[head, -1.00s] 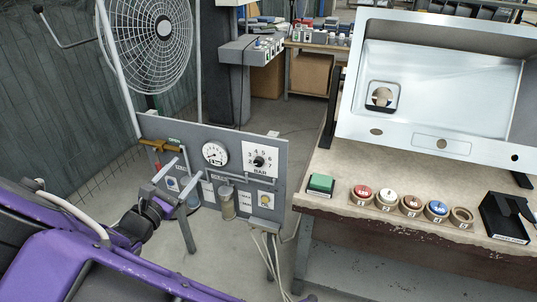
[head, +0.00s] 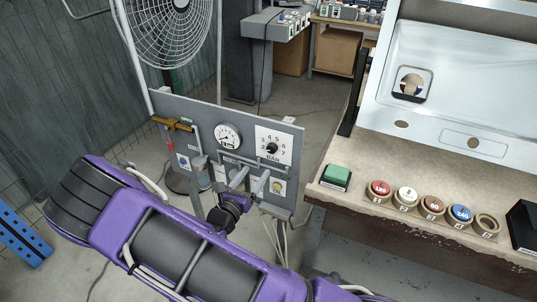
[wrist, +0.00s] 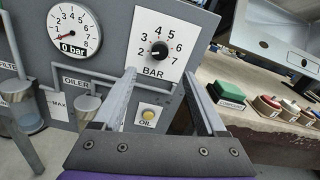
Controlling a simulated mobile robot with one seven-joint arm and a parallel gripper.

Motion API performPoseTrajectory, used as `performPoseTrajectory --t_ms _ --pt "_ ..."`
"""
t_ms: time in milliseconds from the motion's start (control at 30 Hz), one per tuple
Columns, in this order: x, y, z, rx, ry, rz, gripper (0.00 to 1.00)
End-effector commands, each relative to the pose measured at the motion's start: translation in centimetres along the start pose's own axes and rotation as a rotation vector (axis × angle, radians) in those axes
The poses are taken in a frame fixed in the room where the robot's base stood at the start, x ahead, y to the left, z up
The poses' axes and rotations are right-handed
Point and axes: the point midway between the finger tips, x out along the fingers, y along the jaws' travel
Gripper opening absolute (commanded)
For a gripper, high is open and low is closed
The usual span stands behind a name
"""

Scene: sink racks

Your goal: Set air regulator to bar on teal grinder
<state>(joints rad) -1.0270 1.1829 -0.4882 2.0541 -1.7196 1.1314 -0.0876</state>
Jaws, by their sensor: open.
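The air regulator is a round black knob (head: 272,148) on a white dial plate marked BAR, with numbers from 2 to 7. It shows larger in the wrist view (wrist: 159,50); its exact setting is too small to tell. A round pressure gauge (head: 228,137) sits left of it, labelled 0 bar in the wrist view (wrist: 74,31). My gripper (head: 250,180) is open and empty, in front of the panel below the dial. In the wrist view its fingertips (wrist: 159,75) lie below and either side of the knob, apart from it. I cannot identify a teal grinder.
The grey panel (head: 295,170) also carries pipes, an oiler and a yellow OIL button (wrist: 148,114). A brass valve (head: 173,124) is at its left. The bench right holds a green block (head: 336,177), several numbered discs (head: 407,197) and a sink (head: 470,85). A fan (head: 165,30) stands behind.

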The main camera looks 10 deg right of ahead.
Motion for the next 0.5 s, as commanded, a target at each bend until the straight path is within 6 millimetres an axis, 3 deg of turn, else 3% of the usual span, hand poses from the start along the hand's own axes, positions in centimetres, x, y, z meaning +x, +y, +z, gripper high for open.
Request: performPoseTrajectory --t_ms 300,500 --pt "6.8 -0.1 -0.1 0.0 -0.001 -0.002 0.74" --pt "9.3 0.0 0.0 0.001 -0.001 -0.001 0.74"
